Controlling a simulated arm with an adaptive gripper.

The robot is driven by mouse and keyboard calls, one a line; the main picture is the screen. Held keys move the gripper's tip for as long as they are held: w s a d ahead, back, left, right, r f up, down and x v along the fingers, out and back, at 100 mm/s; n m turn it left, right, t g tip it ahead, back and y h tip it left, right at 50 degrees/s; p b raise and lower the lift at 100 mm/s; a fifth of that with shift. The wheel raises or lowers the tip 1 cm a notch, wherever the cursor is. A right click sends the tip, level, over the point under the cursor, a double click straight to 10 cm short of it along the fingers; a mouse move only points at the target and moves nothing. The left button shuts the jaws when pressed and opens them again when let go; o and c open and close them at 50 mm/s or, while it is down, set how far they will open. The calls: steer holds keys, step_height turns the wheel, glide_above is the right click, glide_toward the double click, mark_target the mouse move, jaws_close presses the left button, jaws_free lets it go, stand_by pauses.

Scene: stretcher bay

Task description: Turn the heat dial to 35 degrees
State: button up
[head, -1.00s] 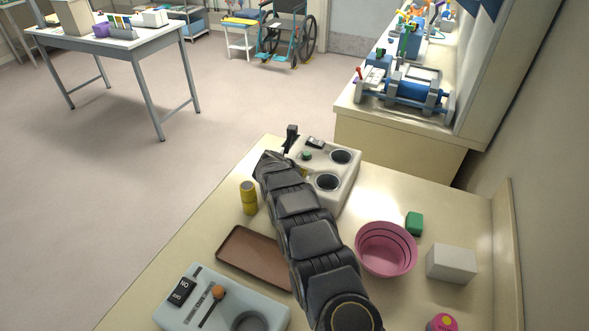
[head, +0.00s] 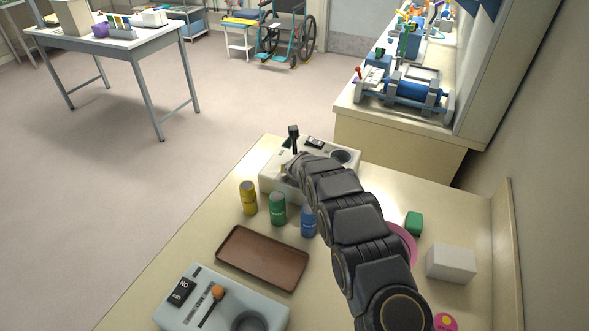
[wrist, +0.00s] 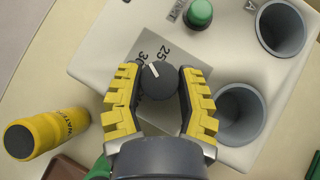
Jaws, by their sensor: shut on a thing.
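The heat dial (wrist: 160,85) is a dark round knob with a white pointer mark on the cream machine (wrist: 105,45). The numbers 25 and 30 show on the label above it, and the pointer faces them. I cannot tell its exact reading; 35 is not visible. My gripper (wrist: 158,79) is shut on the dial, with a yellow-padded finger on either side. In the head view my gripper (head: 291,168) is at the front of the machine (head: 270,182), and the dial is hidden there.
A green button (wrist: 199,13) and round wells (wrist: 241,112) are on the machine. Yellow (head: 248,198), green (head: 278,209) and blue (head: 308,220) bottles stand in front of it, near a brown tray (head: 262,260). A pink bowl (head: 405,246) is partly behind my arm.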

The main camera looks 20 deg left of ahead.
steer(key=shift+w+d, duration=0.1)
steer(key=shift+w, duration=0.05)
steer(key=o, duration=1.1)
steer(key=shift+o, duration=0.2)
steer(key=shift+r, duration=0.1)
steer(key=v, duration=1.2)
